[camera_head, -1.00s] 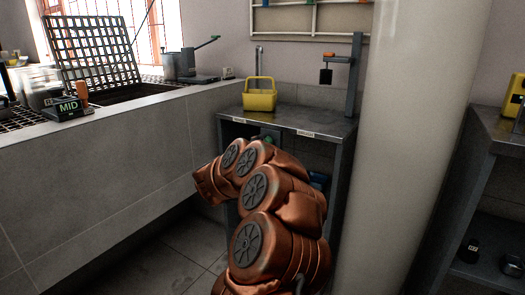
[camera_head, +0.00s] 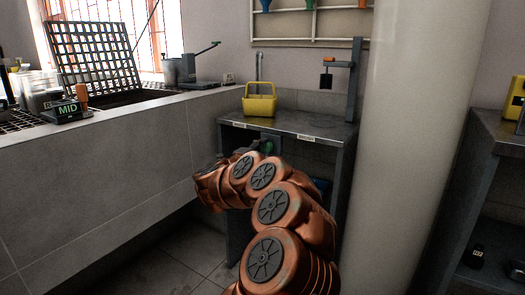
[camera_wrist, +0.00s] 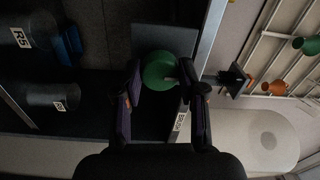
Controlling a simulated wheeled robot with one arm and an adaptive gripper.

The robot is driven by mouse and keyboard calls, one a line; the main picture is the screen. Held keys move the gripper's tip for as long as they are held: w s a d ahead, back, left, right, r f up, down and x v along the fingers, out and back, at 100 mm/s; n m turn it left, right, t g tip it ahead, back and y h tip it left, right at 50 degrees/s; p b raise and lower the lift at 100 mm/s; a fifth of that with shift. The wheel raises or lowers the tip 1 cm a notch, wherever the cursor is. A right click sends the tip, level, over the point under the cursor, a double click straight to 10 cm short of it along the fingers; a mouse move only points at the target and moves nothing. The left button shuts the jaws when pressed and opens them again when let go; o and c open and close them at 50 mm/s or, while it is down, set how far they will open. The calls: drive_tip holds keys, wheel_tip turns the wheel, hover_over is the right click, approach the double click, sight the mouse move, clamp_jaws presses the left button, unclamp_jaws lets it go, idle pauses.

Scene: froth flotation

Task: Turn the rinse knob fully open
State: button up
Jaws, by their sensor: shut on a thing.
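A round green knob (camera_wrist: 157,71) sits between the fingertips of my gripper (camera_wrist: 162,77) in the wrist view. The fingers lie on both sides of it, and my gripper is shut on it. In the head view part of the green knob (camera_head: 271,143) shows under the front edge of the metal bench, just above my copper-coloured arm. My arm hides most of the gripper there. I cannot read from the frames how far the knob is turned.
The metal bench (camera_head: 335,132) carries a yellow basket (camera_head: 259,105) and a dark upright stand (camera_head: 354,80). A thick pale column (camera_head: 415,130) stands close on the right. Dark cylinders (camera_wrist: 52,95) with white labels lie left in the wrist view. A tiled counter (camera_head: 110,165) runs along the left.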

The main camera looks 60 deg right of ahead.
drive_tip(key=o, duration=1.1)
drive_tip(key=shift+o, duration=0.2)
drive_tip(key=a, duration=1.2)
drive_tip(key=shift+s+f, duration=0.15)
drive_tip(key=shift+s, duration=0.1)
